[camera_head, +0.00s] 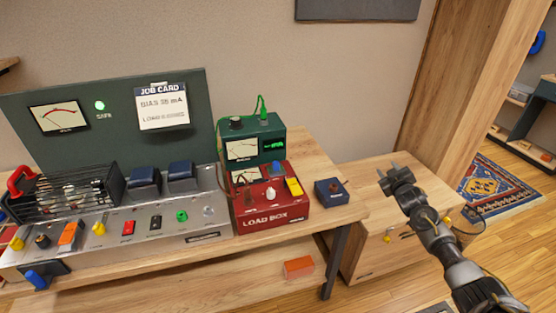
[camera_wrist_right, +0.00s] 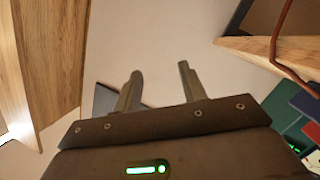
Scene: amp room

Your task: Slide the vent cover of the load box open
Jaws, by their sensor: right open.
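The red load box (camera_head: 275,219) sits near the right end of the bench, with a meter, a white knob (camera_head: 270,194) and a yellow part (camera_head: 294,187) on its sloped face. I cannot make out which part is the vent cover. My right gripper (camera_head: 387,169) is open and empty, well to the right of the load box and apart from it. Its two spread fingers also show in the right wrist view (camera_wrist_right: 160,69), with nothing between them. My left gripper is not in view.
A green meter unit (camera_head: 252,137) with a green cable stands behind the load box. A small dark blue box (camera_head: 331,192) sits to its right. A caged amplifier chassis (camera_head: 120,238) fills the left bench. A wooden cabinet (camera_head: 365,235) stands below my right arm.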

